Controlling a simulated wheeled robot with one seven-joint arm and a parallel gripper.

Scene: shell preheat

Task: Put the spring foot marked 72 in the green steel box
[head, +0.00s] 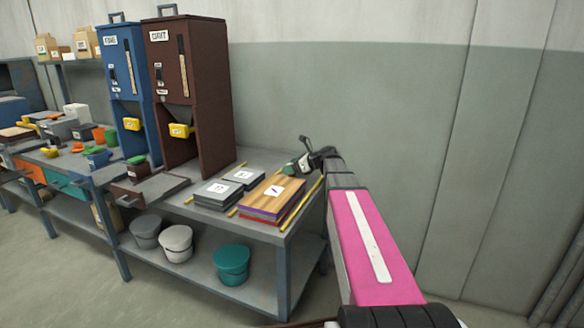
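My gripper (303,163) is at the end of my arm, above the wooden stack at the right end of the bench. A small green piece shows at its tip. I cannot tell whether this is a held thing or part of the gripper, or whether the fingers are open. I cannot make out a spring foot marked 72; the labels are too small to read. I cannot pick out a green steel box for sure.
A blue dispenser (113,60) and a brown one (205,90) stand on the bench (170,215). Grey labelled blocks (217,194) and a wood-topped stack (270,203) lie right of them between yellow strips. Lidded buckets, one teal (232,265), stand on the lower shelf.

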